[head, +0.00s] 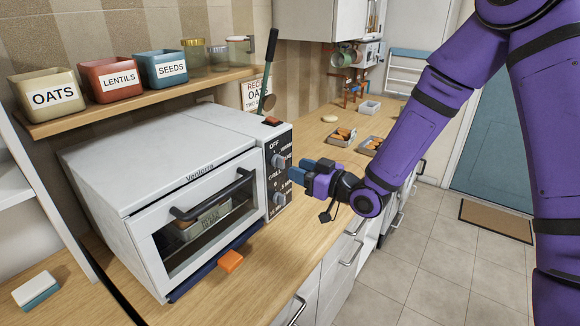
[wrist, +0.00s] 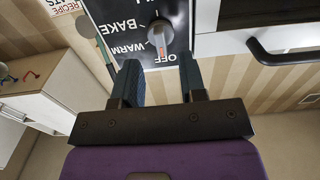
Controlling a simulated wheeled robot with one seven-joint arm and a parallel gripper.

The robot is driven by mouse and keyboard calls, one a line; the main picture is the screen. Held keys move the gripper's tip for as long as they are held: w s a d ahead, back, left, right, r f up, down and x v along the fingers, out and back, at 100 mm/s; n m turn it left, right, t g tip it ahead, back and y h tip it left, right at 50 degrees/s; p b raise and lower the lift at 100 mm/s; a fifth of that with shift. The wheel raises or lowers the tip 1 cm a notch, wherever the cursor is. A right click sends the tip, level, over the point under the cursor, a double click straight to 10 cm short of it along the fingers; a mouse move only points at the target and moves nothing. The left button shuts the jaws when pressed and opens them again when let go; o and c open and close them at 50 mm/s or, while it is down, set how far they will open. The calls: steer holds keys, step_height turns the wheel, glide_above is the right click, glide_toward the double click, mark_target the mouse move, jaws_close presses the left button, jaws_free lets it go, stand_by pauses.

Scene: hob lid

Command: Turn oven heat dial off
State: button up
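The white toaster oven (head: 140,160) stands on the wooden counter with its door shut. Its black control panel (head: 273,140) carries two grey dials. The upper dial (head: 279,161) sits by the words OFF, WARM, BAKE and GRILL; the lower dial (head: 279,198) is below it. In the wrist view a grey dial (wrist: 158,30) has an orange mark on its lower end, toward the word OFF; its exact setting is hard to tell. My gripper (head: 297,169) is open in front of the panel, near the upper dial. In the wrist view its blue fingers (wrist: 160,72) are apart, with nothing between them.
A tin shows behind the oven door's glass, under the dark handle (head: 215,195). An orange block (head: 230,261) lies in front. A shelf (head: 140,100) with labelled bins hangs above. Small trays (head: 341,136) sit on the counter behind my gripper.

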steer(key=v, duration=0.6)
steer(key=shift+s, duration=0.15)
steer(key=shift+d, duration=0.2)
steer(key=s+d+r+m+h, duration=0.4)
steer(key=d+r+h, duration=0.8)
steer(key=d+h, duration=0.15)
steer(key=s+d+r+m+g, duration=0.2)
steer(key=s, duration=0.5)
steer(key=s+d+r+m+g, duration=0.2)
steer(key=s, duration=0.6)
steer(key=s+d+r+m+g, duration=0.1)
steer(key=s+d+r+m, duration=0.1)
steer(key=s, duration=0.6)
steer(key=shift+s+d+r+m+g+h, duration=0.2)
steer(key=shift+d+r+m+g+h, duration=0.1)
steer(key=shift+r+g+h, duration=0.15)
